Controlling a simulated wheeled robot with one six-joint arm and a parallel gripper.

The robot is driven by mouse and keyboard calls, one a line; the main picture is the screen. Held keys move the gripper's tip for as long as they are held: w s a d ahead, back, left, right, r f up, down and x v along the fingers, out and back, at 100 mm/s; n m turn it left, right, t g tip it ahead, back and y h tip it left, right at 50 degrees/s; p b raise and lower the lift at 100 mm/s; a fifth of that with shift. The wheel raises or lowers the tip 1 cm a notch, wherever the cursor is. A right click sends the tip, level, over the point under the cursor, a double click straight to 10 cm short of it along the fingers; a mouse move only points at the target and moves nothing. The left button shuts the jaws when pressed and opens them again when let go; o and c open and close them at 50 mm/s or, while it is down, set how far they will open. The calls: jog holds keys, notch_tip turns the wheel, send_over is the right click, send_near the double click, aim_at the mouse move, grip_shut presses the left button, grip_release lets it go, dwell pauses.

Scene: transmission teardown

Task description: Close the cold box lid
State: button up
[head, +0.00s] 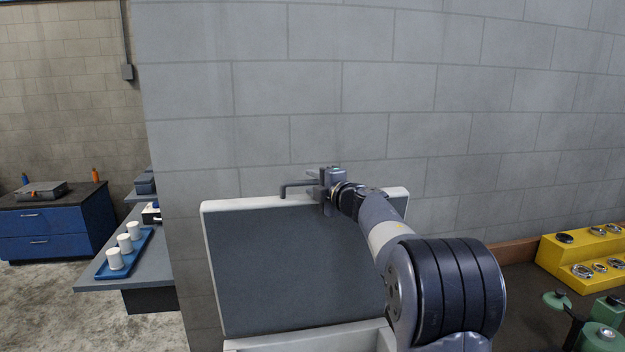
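The cold box lid (290,265) stands raised, nearly upright, with a pale rim and a dark grey inner panel facing me. Part of the cold box (305,341) shows as a pale rim below the lid at the bottom of the head view. My gripper (305,188) is at the lid's top edge, near its middle. A dark bar-like handle or finger shape sticks out to the left there. My arm reaches in from the lower right and hides the lid's right part. I cannot tell whether the fingers touch the lid or are open.
A grey block wall stands behind the lid. On the right, a yellow stepped rack (585,258) holds metal rings, near a green fixture (597,325). On the left, a grey counter (150,270) bears a blue tray (103,274) with white cups. A blue cabinet (55,235) stands farther left.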

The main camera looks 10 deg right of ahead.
jog(key=shift+w+a, duration=0.15)
jog(key=shift+w, duration=0.2)
grip_shut()
dwell(0.5)
